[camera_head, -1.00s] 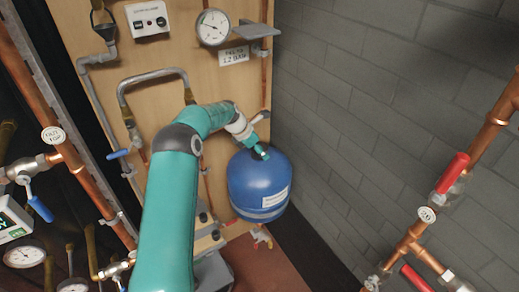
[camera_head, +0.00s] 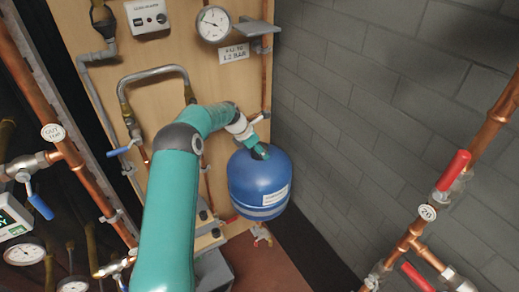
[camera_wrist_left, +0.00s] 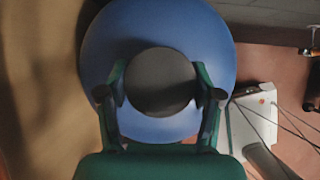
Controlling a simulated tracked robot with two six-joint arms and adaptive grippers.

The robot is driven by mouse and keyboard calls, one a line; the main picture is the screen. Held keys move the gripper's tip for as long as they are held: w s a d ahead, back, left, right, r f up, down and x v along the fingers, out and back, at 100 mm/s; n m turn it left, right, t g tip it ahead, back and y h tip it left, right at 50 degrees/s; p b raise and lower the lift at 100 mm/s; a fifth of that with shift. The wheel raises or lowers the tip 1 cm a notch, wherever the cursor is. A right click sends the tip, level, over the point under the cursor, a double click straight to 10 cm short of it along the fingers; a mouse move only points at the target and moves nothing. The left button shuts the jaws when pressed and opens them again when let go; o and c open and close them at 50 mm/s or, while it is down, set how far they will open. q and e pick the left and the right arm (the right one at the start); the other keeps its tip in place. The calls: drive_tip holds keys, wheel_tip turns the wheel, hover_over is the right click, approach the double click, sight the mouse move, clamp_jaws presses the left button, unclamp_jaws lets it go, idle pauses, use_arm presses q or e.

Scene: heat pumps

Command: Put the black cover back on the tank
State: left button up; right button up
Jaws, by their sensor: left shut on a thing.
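The blue tank (camera_head: 250,183) with a white label stands against the wooden panel in the head view. It also shows in the left wrist view (camera_wrist_left: 203,32) behind the cover. My left gripper (camera_head: 261,152) is at the top of the tank. In the left wrist view, its green fingers (camera_wrist_left: 160,92) are shut on the round black cover (camera_wrist_left: 160,78), one on each side. The cover lies over the middle of the tank's top in that view. I cannot tell whether it touches the tank. My right gripper is not in view.
A pressure gauge (camera_head: 213,23) and grey shelf (camera_head: 250,28) are above the tank. A grey block wall (camera_head: 350,90) is to its right. Copper pipes with red-handled valves (camera_head: 453,170) stand at the right. A white device (camera_wrist_left: 254,120) with cables shows in the wrist view.

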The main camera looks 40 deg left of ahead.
use_arm(q)
drive_tip(key=o, duration=1.5)
drive_tip(key=shift+p+v, duration=2.15)
drive_tip(key=shift+v, duration=2.1)
